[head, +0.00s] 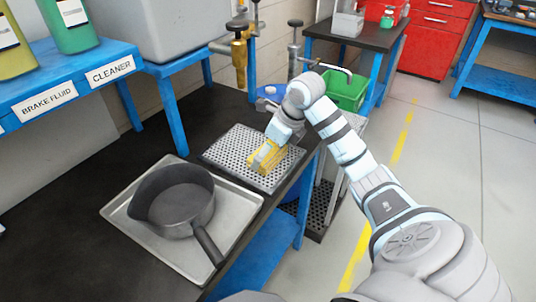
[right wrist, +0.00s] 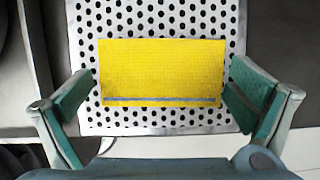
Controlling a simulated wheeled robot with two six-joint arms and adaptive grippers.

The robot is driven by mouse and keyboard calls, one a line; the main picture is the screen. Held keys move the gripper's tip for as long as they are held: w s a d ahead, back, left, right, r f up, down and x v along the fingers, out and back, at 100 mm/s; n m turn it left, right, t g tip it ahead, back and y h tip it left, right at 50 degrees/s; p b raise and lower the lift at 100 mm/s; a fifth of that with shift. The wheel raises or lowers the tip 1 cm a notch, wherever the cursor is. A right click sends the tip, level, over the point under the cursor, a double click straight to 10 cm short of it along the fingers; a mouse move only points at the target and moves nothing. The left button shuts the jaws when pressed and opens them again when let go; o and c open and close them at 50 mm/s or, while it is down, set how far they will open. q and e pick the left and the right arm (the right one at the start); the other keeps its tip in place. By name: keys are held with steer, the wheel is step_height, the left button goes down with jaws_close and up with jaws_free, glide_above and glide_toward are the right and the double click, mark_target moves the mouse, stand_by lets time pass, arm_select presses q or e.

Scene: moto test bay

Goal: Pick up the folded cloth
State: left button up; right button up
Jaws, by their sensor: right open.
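The folded cloth (right wrist: 160,70) is a yellow rectangle with a grey stripe near its lower edge in the right wrist view. It lies flat on a perforated metal plate (head: 226,148). In the head view the cloth (head: 262,160) is partly hidden by my right gripper (head: 269,154), which is over it. In the right wrist view my right gripper (right wrist: 163,92) is open, with one green-padded finger on each side of the cloth. My left gripper is in neither view.
A grey metal tray (head: 121,217) with a dark pan (head: 176,201) lies on the dark bench left of the plate. A blue shelf (head: 70,88) with bottles stands at the back left. A green bin (head: 346,93) stands behind my right arm. Open floor lies to the right.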

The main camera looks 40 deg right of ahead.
mark_target(270, 153)
steer(key=c, duration=0.8)
steer(key=shift+o, duration=0.2)
steer(key=shift+r, duration=0.15)
step_height(270, 153, up, 7)
steer(key=p, duration=0.2)
steer(key=shift+r+p, duration=0.15)
steer(key=shift+p, duration=0.25)
step_height(270, 153, up, 13)
steer(key=p, duration=1.2)
steer(key=shift+f, duration=0.2)
steer(key=o, duration=0.5)
steer(key=c, duration=0.5)
